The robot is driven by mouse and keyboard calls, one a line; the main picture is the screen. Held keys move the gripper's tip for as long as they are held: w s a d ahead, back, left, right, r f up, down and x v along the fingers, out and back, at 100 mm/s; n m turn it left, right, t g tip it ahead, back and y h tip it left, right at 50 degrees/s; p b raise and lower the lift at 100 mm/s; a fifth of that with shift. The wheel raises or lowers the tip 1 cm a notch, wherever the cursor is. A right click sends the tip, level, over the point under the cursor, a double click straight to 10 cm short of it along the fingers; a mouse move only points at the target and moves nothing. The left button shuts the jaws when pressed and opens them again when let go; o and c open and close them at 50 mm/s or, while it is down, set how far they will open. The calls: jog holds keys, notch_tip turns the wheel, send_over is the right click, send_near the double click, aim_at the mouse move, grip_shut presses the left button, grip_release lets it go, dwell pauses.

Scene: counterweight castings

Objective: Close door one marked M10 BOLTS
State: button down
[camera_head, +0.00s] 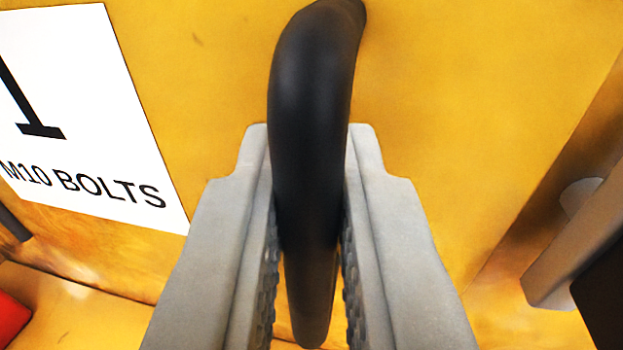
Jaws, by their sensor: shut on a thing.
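The yellow door (480,80) fills most of the view. A white label (80,120) on its left part reads "1" and "M10 BOLTS". A black curved handle (315,90) stands out from the door in the middle of the view. My gripper (308,165) is shut on the handle, with one grey finger on each side of it. The lower part of the handle runs down between the fingers. How far the door stands open cannot be told from this view.
A red thing (12,318) shows at the lower left corner, beside a yellow surface below the door. A grey-brown bar-like part (570,250) and a dark part (603,295) are at the right edge.

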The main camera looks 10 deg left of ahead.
jog(key=shift+r, duration=0.15)
jog(key=c, duration=1.5)
grip_release()
jog(key=shift+w, duration=0.2)
jog(key=shift+c, duration=0.2)
jog(key=shift+d, duration=0.1)
jog(key=s+d, duration=0.2)
jog(key=s, duration=1.5)
jog(key=shift+s, duration=0.15)
